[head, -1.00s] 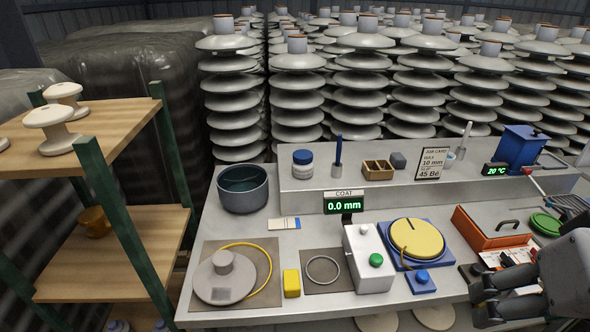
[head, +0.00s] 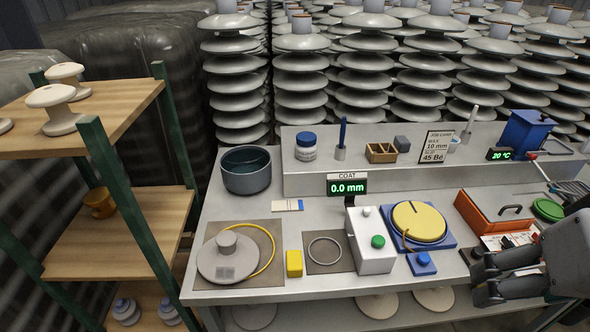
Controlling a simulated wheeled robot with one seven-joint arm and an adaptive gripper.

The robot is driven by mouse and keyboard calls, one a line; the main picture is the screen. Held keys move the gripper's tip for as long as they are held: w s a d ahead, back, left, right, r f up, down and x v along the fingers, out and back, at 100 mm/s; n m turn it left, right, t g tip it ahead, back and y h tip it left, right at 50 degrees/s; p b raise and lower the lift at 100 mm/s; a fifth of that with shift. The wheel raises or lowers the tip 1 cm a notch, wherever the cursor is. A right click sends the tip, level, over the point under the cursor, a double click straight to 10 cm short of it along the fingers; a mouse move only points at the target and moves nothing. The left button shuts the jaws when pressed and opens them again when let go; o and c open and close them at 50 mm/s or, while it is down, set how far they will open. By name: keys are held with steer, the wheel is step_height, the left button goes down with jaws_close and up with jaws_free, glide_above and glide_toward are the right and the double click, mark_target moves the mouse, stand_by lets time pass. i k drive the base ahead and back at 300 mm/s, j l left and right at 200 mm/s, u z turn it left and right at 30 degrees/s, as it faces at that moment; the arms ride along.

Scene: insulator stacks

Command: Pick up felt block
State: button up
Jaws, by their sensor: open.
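No block is labelled as felt. A small dark grey block (head: 402,143) sits on the raised back ledge, right of a wooden divided box (head: 381,152); it looks the most like felt. A yellow block (head: 294,263) stands on the bench front between two grey mats. My gripper (head: 480,285) is at the lower right, over the bench's front edge, open with nothing seen between its fingers. It is well apart from both blocks, to their right and nearer.
A white box with a green button (head: 371,241), a yellow round plate on a blue base (head: 418,222) and an orange tray (head: 488,226) stand between my gripper and the back ledge. A dark pot (head: 245,170) is at back left. A wooden shelf rack (head: 120,235) stands left.

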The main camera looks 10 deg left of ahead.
mark_target(403, 145)
steer(key=i+j, duration=0.1)
steer(key=i, duration=0.6)
steer(key=i+z, duration=0.1)
steer(key=i, duration=0.6)
steer(key=j, duration=0.1)
